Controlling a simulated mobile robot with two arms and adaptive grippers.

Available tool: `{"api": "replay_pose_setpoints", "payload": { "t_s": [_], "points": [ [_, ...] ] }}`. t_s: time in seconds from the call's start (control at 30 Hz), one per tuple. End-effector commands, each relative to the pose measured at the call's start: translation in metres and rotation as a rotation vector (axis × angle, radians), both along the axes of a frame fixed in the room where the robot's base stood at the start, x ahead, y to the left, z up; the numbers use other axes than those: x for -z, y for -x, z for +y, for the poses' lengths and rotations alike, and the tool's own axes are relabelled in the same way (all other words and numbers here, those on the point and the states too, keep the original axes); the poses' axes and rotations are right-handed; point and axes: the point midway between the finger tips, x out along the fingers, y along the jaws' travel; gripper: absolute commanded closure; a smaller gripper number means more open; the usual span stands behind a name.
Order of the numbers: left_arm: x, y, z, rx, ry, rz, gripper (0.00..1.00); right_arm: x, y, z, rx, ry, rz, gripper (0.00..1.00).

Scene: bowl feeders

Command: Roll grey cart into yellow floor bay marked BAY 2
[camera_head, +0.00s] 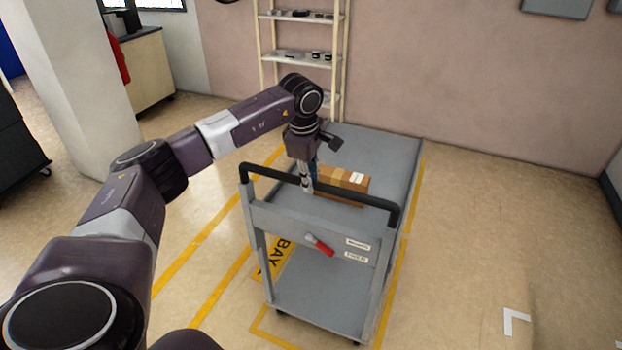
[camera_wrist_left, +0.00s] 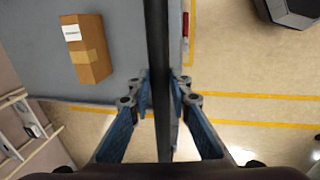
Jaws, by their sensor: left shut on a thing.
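The grey cart (camera_head: 375,150) stands upright over a floor area outlined in yellow lines (camera_head: 400,262). Its right side is close to the right-hand line. My left gripper (camera_head: 307,184) is shut on the cart's black push handle (camera_head: 349,197), left of the handle's middle. In the left wrist view the handle (camera_wrist_left: 157,50) runs between the fingers (camera_wrist_left: 160,88). My right gripper is not in view.
A brown box (camera_head: 343,181) lies on the cart's top deck. A red lever (camera_head: 319,244) sits on the cart's near panel. A shelf rack (camera_head: 297,55) stands against the wall behind. A white pillar (camera_head: 88,85) is at left. Floor to the right is mostly clear.

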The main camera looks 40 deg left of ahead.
Motion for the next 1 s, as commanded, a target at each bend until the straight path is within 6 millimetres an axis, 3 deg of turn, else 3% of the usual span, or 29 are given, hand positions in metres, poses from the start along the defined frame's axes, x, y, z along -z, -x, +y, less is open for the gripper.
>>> {"api": "replay_pose_setpoints", "payload": {
  "t_s": [0.23,0.27,0.4,0.77,1.0],
  "points": [
    [0.000,0.000,0.001,0.000,-0.001,-0.002,1.00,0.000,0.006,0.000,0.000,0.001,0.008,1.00],
    [0.000,0.000,0.001,0.000,-0.001,-0.002,0.81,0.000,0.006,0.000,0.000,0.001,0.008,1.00],
    [0.000,0.000,0.000,0.000,-0.001,-0.002,0.66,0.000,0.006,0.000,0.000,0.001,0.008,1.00],
    [-0.005,0.000,0.000,0.000,-0.001,-0.003,0.65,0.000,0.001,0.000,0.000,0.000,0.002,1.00],
    [-0.045,0.007,-0.002,0.000,0.000,-0.006,0.65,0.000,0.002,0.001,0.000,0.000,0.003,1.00]
  ]
}}
